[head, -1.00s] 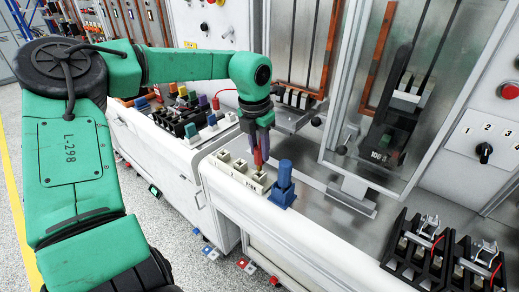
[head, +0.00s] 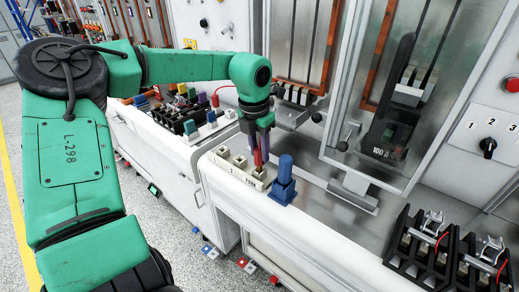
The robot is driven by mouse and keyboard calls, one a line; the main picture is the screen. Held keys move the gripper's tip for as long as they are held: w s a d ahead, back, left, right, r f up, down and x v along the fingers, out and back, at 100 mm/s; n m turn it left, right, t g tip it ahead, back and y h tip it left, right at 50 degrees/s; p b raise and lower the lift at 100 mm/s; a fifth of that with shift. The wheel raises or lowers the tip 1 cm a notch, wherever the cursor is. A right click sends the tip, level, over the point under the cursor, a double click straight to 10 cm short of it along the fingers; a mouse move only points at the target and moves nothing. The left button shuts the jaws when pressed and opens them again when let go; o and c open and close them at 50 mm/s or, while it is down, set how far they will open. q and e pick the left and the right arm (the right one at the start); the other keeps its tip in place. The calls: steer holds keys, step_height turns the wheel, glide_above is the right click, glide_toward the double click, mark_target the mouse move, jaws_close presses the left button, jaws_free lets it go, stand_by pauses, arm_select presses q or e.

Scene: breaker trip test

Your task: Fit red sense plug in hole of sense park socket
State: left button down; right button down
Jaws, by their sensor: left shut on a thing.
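My left gripper (head: 259,138) points down over the front edge of the cabinet top and is shut on the red sense plug (head: 258,158). The red plug is upright, its lower end at the right end of the cream socket block (head: 232,166). That end carries small lettering that looks like "PARK", so it appears to be the sense park socket (head: 258,179). I cannot tell how deep the plug sits in the hole, as its tip is hidden. My right gripper is not in view.
A blue plug-like post (head: 284,178) stands just right of the block. Black breaker holders (head: 420,245) sit at the front right. A cabinet to the left holds several coloured plugs (head: 190,112). Clear metal top (head: 330,225) lies between the post and the holders.

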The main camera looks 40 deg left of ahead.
arm_select(q)
steer(key=shift+f+b, duration=1)
steer(key=shift+f, duration=0.25)
steer(key=c, duration=0.5)
jaws_free()
step_height(320, 180, up, 15)
steer(key=s, duration=0.1)
steer(key=shift+s+f+b, duration=0.2)
steer(key=shift+s+b, duration=0.2)
steer(key=shift+b, duration=0.05)
